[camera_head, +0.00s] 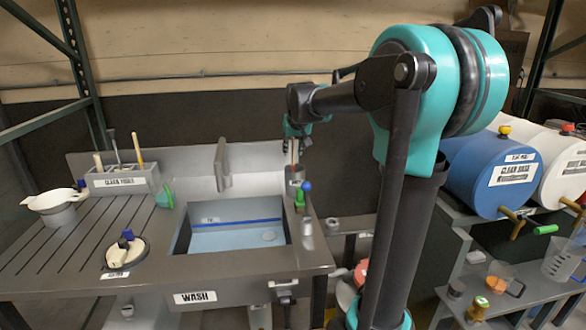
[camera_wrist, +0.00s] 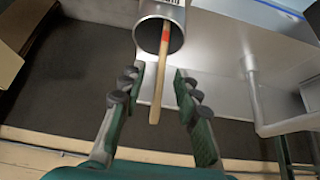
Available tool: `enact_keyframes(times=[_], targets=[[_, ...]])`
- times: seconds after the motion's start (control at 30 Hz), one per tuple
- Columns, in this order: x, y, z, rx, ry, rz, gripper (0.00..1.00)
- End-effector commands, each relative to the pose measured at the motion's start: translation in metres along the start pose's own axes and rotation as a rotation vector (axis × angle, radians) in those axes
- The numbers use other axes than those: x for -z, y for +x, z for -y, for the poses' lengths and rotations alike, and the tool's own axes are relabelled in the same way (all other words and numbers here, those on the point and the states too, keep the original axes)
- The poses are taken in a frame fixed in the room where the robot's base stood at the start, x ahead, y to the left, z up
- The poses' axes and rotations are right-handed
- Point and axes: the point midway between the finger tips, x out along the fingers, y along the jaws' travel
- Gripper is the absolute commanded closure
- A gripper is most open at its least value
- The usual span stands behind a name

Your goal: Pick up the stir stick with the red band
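The wooden stir stick with a red band (camera_wrist: 158,82) leans in a grey metal cup (camera_wrist: 150,34) in the wrist view. Its free end points toward my gripper, and the red band shows near the cup's mouth. My gripper (camera_wrist: 158,73) is open, with one finger on each side of the stick and a visible gap on both sides. In the head view my gripper (camera_head: 298,132) is above the cup (camera_head: 296,175) at the sink's back right corner. The stick there is thin and partly hidden by the fingers. The stick's lower end is hidden inside the cup.
A sink (camera_head: 235,238) marked WASH lies left of the cup, with a faucet (camera_head: 222,165) behind it. A blue-topped and a green item (camera_head: 301,198) stand close in front of the cup. A tool holder (camera_head: 125,181) stands at the back left. A blue drum (camera_head: 480,178) stands right.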

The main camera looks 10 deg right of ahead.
Motion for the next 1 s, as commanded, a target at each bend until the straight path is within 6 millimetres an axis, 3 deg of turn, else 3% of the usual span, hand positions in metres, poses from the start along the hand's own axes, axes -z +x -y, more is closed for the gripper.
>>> enact_keyframes(times=[0.17, 0.43, 0.7, 1.0], targets=[[0.0, 0.02, 0.0, 0.0, -0.001, 0.0, 0.68], [0.0, 0.023, 0.0, 0.0, -0.001, 0.0, 0.68], [0.0, 0.022, 0.0, 0.0, -0.001, 0.0, 1.0], [0.0, 0.022, 0.0, 0.0, -0.001, 0.0, 1.0]])
